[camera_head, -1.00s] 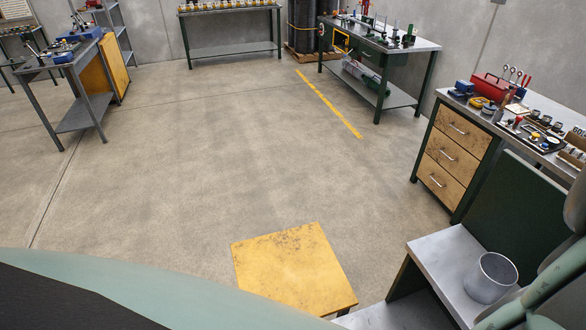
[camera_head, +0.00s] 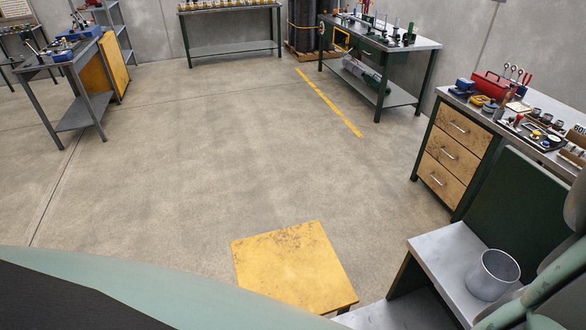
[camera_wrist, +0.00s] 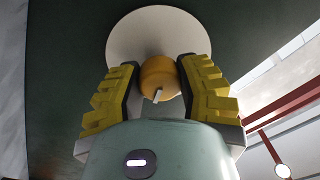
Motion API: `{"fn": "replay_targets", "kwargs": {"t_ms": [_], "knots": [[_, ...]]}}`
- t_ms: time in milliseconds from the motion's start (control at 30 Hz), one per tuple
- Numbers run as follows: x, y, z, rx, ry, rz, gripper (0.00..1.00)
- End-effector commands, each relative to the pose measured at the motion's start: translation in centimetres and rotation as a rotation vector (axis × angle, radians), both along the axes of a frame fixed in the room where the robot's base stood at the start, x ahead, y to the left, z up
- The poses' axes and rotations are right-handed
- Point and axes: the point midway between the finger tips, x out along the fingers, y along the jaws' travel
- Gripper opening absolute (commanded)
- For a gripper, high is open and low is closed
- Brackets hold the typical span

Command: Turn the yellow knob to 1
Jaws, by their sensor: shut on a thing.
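The yellow knob (camera_wrist: 159,72) shows in the wrist view, on a round pale plate (camera_wrist: 126,38) set on a dark green panel (camera_wrist: 60,50). A small light pointer mark (camera_wrist: 157,97) on the knob points down, slightly left. My gripper (camera_wrist: 160,78) has its yellow-padded fingers on both sides of the knob and is shut on it. No numbers can be read on the plate. The head view does not show the knob or my gripper.
In the head view, a grey metal cup (camera_head: 493,275) stands on a low grey bench (camera_head: 445,250) at the lower right. A yellow-topped stool (camera_head: 292,268) is at the front. A drawer cabinet (camera_head: 452,150) stands at the right. The middle floor is open.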

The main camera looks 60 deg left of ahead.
Motion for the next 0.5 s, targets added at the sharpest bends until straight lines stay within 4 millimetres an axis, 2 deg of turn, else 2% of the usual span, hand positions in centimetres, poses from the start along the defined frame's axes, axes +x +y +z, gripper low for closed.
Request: {"fn": "replay_targets", "kwargs": {"t_ms": [167,200,500], "knots": [[0.06,-0.03,0.14,0.0,-0.004,0.0,0.0],[0.06,-0.03,0.15,0.0,-0.005,-0.001,0.4],[0.0,-0.05,0.05,0.0,-0.001,-0.001,0.7]]}}
